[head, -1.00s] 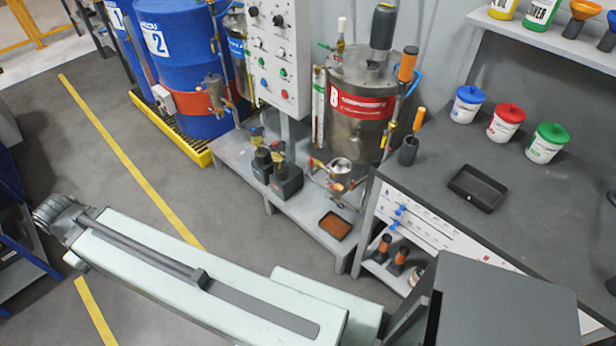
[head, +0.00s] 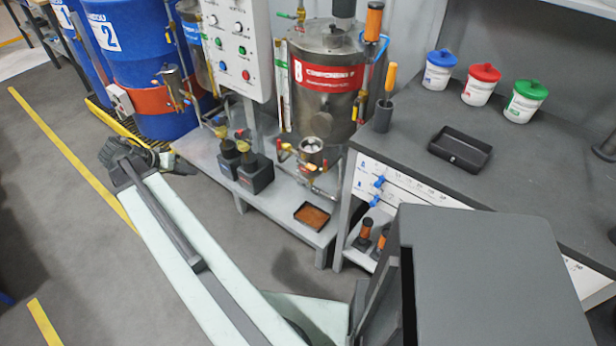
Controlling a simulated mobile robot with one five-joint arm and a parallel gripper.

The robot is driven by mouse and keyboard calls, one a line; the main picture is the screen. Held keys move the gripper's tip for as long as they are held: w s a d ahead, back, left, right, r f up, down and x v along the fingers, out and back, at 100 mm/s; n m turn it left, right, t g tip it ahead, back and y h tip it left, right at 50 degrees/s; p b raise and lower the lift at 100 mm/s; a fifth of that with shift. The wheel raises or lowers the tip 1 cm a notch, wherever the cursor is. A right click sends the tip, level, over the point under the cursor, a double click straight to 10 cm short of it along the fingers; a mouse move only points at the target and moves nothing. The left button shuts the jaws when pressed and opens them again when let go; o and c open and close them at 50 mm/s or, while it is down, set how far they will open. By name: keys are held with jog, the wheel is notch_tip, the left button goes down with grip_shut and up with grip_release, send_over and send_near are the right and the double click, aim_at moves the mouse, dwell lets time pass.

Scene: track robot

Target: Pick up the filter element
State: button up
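I cannot tell for sure which thing is the filter element. A metal cup-shaped housing (head: 312,150) sits among the valves below the steel tank (head: 325,95). A small dark tray with rusty-brown contents (head: 311,215) lies on the low grey platform. Orange-and-black cylindrical parts (head: 364,234) stand on the shelf under the workbench, partly hidden by my own body. My gripper (head: 122,152) is at the far end of my pale arm at the left, over the floor near the drum pallet.
Blue drums (head: 128,45) stand on a yellow-edged pallet at the left. A control panel (head: 236,48) rises behind the low platform (head: 200,152). The workbench (head: 420,185) holds an empty black tray (head: 460,148) and lidded tubs (head: 480,84). The floor between is clear.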

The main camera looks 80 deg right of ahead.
jog(key=s+d+f+m+g+b, duration=0.2)
jog(key=s+d+m+b, duration=0.1)
jog(key=s+d, duration=0.5)
jog(key=s+d+f+m+g+b, duration=0.1)
jog(key=s+d+m+b, duration=0.3)
jog(key=s+d, duration=0.4)
jog(key=s+d+f+m+g+h+b, duration=0.1)
jog(key=s+d, duration=0.7)
jog(key=s, duration=1)
jog(key=shift+f+m+g+b, duration=0.4)
jog(key=shift+m+g+b, duration=0.25)
jog(key=shift+m+b, duration=0.15)
jog(key=shift+f+m+g+b, duration=0.4)
jog(key=shift+m+g+b, duration=0.25)
jog(key=shift+m, duration=0.15)
jog(key=shift+r, duration=0.15)
grip_shut()
